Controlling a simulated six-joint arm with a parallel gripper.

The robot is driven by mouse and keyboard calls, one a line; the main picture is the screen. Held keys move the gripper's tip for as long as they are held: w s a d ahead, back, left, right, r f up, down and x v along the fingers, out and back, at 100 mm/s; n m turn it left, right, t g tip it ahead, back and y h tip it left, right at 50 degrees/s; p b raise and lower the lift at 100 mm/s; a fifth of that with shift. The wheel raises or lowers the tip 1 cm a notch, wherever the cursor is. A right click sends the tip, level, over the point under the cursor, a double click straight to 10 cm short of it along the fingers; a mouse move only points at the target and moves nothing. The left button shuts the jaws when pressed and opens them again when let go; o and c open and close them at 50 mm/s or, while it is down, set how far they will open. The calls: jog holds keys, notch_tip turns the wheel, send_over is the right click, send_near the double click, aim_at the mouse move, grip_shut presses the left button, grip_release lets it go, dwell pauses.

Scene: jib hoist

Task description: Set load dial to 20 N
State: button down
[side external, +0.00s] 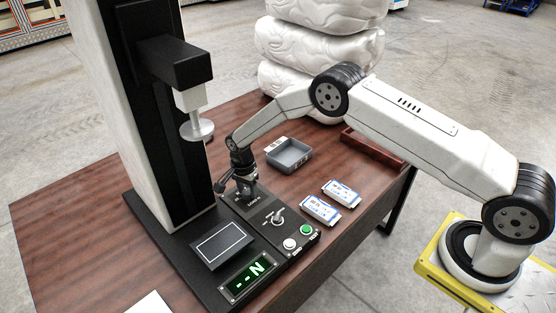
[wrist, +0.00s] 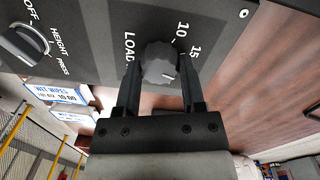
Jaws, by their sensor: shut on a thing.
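The load dial (wrist: 157,66) is a grey ribbed knob on the black panel (wrist: 90,35), beside the word LOAD. The numbers 10 and 15 show around it; other marks are hidden behind my gripper. A pale line on the knob points down and right in the wrist view, but I cannot tell which value it meets. My gripper (wrist: 160,72) has one finger on each side of the knob and is shut on it. In the side view my gripper (side external: 245,190) points down at the panel and hides the dial. The display (side external: 247,278) reads dashes and N.
A selector switch (side external: 277,216) marked OFF, HEIGHT and PRESS is near the dial. Green (side external: 306,230) and white (side external: 290,244) buttons are beyond it. Wet-wipe packs (side external: 320,210) and a grey tray (side external: 288,155) lie on the table. The press column (side external: 155,130) stands close by.

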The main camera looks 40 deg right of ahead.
aim_at(246, 190)
jog(key=shift+m, duration=0.6)
jog(key=shift+c, duration=1)
grip_release()
jog(key=shift+w+a+r, duration=0.1)
jog(key=shift+r, duration=1.85)
jog(key=shift+w+r, duration=0.1)
jog(key=shift+r, duration=1.85)
